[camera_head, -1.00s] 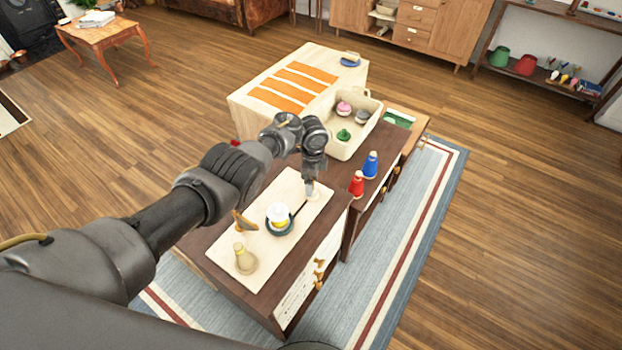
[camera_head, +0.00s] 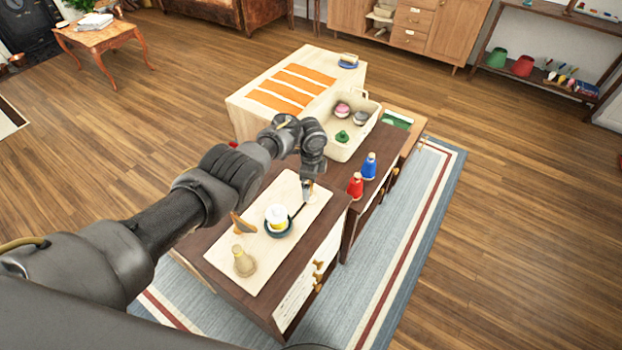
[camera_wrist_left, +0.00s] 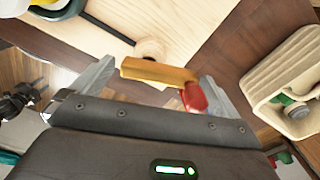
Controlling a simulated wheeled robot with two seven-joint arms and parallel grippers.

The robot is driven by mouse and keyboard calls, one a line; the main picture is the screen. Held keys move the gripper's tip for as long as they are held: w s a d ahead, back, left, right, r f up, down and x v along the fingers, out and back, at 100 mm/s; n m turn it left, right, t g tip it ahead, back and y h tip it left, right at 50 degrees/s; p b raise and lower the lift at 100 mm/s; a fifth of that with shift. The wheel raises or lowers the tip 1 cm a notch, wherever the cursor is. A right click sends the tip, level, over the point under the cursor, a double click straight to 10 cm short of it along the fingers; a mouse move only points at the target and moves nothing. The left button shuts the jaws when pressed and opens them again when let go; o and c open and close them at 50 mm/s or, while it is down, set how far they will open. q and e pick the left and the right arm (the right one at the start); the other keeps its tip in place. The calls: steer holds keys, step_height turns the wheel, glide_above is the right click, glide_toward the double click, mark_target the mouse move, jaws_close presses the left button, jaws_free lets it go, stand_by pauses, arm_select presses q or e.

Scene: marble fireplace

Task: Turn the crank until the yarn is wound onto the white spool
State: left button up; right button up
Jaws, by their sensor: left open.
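The white spool (camera_head: 277,212) stands upright on a dark green round base on a pale board (camera_head: 262,280). A thin dark crank arm (camera_head: 297,212) runs from the base toward my left gripper (camera_head: 307,192). A pale yellow yarn cone (camera_head: 243,262) stands at the board's near end. Yellow shows on the spool's lower part. My right gripper is out of view.
A wooden guide (camera_head: 242,224) stands left of the spool. Red (camera_head: 355,186) and blue (camera_head: 369,166) cones stand right of my gripper. A cream bin (camera_head: 348,152) with several yarn balls sits behind. My left arm covers part of the cabinet's left side.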

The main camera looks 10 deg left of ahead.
arm_select(q)
step_height(320, 180, up, 11)
steer(key=p, duration=0.3)
steer(key=shift+f, duration=0.1)
stand_by(0.4)
